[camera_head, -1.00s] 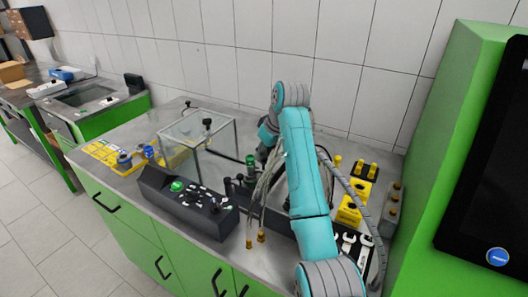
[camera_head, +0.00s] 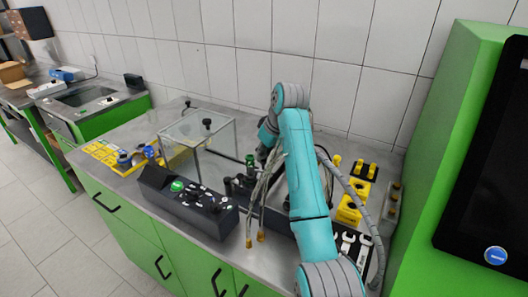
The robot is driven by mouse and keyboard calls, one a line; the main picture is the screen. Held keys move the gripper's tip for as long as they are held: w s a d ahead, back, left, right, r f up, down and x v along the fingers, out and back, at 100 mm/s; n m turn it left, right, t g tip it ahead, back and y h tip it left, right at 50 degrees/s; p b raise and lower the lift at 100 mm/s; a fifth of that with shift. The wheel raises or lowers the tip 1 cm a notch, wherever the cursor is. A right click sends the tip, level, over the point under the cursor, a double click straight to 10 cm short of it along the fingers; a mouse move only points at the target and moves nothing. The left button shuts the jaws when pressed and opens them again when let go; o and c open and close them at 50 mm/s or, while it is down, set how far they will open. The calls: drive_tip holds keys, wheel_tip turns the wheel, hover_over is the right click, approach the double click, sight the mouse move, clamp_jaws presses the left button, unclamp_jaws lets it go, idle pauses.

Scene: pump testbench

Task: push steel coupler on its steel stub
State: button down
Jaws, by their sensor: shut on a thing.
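My gripper (camera_head: 263,152) is partly visible as a dark shape behind my teal arm, above the middle of the bench. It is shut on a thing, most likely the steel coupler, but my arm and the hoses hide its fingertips. I cannot make out the coupler or the steel stub, or whether they touch. A green-topped fitting (camera_head: 250,161) stands just left of my gripper. Several thin hoses (camera_head: 267,185) hang in front of it, two with brass-coloured ends (camera_head: 261,236) near the bench's front edge.
A black control box (camera_head: 187,203) with a green button is at the front left, before a clear guard box (camera_head: 198,139). Yellow blocks (camera_head: 349,209) and wrenches (camera_head: 364,251) lie on the right. A green cabinet (camera_head: 450,130) bounds the right side.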

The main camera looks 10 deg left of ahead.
sight(263, 162)
drive_tip(key=f, duration=0.3)
drive_tip(key=shift+s+f+g, duration=0.3)
drive_tip(key=shift+s, duration=0.1)
drive_tip(key=c, duration=1.2)
unclamp_jaws()
drive_tip(key=o, duration=0.3)
drive_tip(key=shift+w+a+f, duration=0.25)
drive_tip(key=shift+w+f, duration=0.05)
drive_tip(key=shift+f, duration=0.1)
drive_tip(key=shift+d+r, duration=0.1)
drive_tip(key=shift+r, duration=0.2)
drive_tip(key=shift+r, duration=0.15)
drive_tip(key=shift+w+r, duration=0.1)
drive_tip(key=shift+r, duration=3.4)
